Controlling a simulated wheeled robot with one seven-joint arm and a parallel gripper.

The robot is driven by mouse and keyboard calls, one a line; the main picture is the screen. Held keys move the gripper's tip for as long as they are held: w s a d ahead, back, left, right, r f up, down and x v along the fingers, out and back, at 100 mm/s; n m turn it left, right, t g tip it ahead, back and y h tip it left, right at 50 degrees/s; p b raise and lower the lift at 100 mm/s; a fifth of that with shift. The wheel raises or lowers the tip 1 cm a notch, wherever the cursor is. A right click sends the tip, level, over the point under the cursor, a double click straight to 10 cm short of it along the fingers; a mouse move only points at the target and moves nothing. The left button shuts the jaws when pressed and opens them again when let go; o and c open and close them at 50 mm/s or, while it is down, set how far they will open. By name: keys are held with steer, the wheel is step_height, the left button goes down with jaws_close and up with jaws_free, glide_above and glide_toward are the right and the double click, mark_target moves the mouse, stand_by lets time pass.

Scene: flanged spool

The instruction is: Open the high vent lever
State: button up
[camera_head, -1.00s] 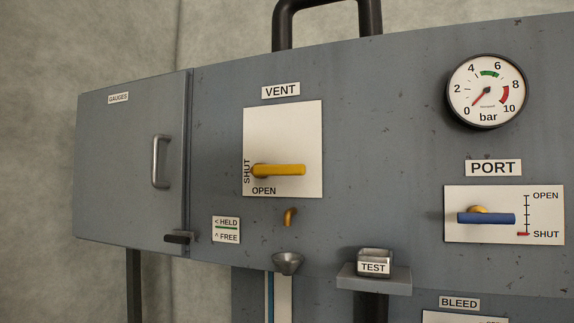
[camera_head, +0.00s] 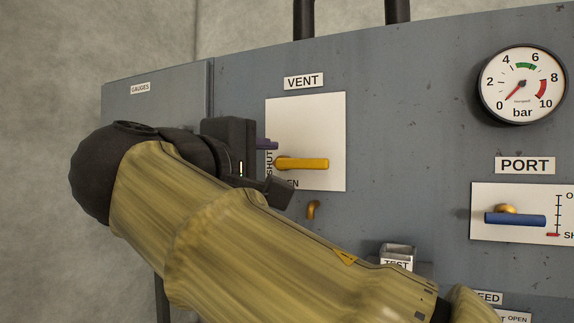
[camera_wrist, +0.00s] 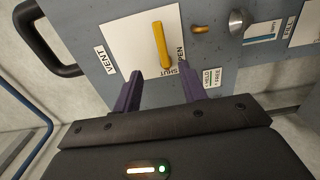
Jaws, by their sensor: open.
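The yellow vent lever (camera_head: 303,164) lies level on a white plate (camera_head: 325,122) under the VENT label. Its left end is by the word SHUT, and the OPEN label below is partly covered by my gripper. My gripper (camera_wrist: 161,84) is open and empty, just off the plate to the left of the lever. In the wrist view, its purple fingertips straddle the line of the yellow lever (camera_wrist: 161,46), whose near end lies just ahead of the gap. I see no contact.
A small orange hook (camera_head: 313,210) sits below the plate. A blue port lever (camera_head: 515,220) and a bar gauge (camera_head: 521,84) are on the right. A black handle bar (camera_wrist: 40,45) stands out from the panel. My forearm hides much of the lower left.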

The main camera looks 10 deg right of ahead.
mark_target(309, 164)
steer(key=shift+d, duration=0.1)
steer(key=p+x, duration=0.5)
steer(key=x, duration=1.2)
steer(key=shift+w+p, duration=0.2)
steer(key=shift+p, duration=0.15)
steer(key=shift+f, duration=0.1)
jaws_close()
